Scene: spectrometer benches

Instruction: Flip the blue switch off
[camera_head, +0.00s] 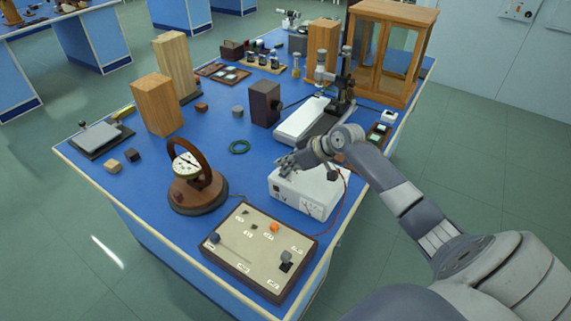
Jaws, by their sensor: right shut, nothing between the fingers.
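A beige control panel in a dark frame (258,248) lies near the front corner of the blue bench. A small blue knob, which may be the blue switch (215,238), stands at the panel's left edge; its on or off position is too small to tell. The panel also has an orange knob (274,227) and a dark switch with a grey part (286,257). My right gripper (287,161) is shut and empty, over the back of a white box (288,192), apart from the panel. My left gripper is not in view.
A round dial instrument with a wooden ring (187,163) stands left of the white box. A red cable (345,195) runs beside the box. Wooden blocks (158,104) and a glass-fronted cabinet (366,48) stand farther back.

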